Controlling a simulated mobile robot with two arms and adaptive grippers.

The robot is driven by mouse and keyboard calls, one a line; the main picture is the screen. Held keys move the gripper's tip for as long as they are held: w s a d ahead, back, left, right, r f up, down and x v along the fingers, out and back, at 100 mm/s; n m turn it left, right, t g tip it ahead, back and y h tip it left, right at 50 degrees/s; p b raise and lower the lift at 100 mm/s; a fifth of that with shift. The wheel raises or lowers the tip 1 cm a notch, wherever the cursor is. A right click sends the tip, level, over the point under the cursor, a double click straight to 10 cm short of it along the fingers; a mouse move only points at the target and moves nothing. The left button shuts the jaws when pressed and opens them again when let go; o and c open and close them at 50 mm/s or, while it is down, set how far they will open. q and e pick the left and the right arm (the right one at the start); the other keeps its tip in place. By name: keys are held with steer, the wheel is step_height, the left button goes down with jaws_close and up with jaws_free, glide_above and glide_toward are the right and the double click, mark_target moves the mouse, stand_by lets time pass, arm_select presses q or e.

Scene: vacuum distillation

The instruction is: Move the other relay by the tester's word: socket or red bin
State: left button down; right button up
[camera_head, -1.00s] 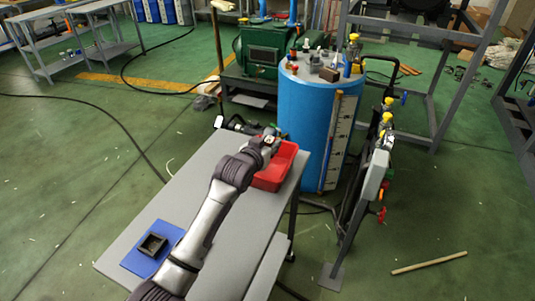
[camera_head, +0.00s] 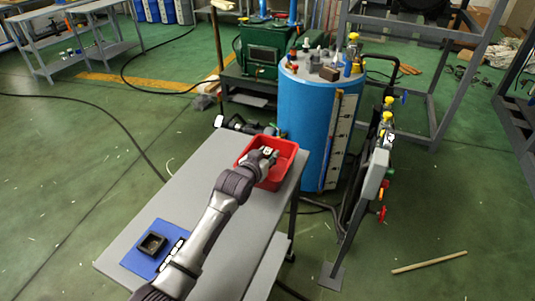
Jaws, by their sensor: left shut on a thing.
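The red bin (camera_head: 290,151) stands at the far end of the grey table. My left gripper (camera_head: 269,157) is over the bin's opening, its fingers low within the rim. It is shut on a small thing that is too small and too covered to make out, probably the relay. A dark square socket (camera_head: 152,244) with a hollow middle sits on a blue mat (camera_head: 134,261) at the table's near end. I see nothing in the socket's hollow. My left arm hides part of the mat and the bin's near side. My right gripper is out of view.
The grey table (camera_head: 190,190) is clear between mat and bin. A blue tank (camera_head: 305,125) stands close behind the bin. A dark stand with valves and a grey box (camera_head: 375,174) rises to the right. A wooden stick (camera_head: 430,262) lies on the floor.

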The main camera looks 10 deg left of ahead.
arm_select(q)
steer(key=shift+s+f, duration=0.1)
steer(key=shift+f, duration=0.15)
steer(key=c, duration=0.8)
jaws_free()
steer(key=shift+f, duration=0.2)
steer(key=shift+s, duration=0.1)
steer(key=shift+r, duration=0.4)
steer(key=shift+s+r, duration=0.15)
steer(key=shift+r, duration=0.05)
steer(key=v, duration=0.7)
steer(key=p+v, duration=0.1)
steer(key=v, duration=0.3)
steer(key=shift+s+a+r, duration=0.15)
steer(key=shift+s+r, duration=0.05)
steer(key=shift+r, duration=0.2)
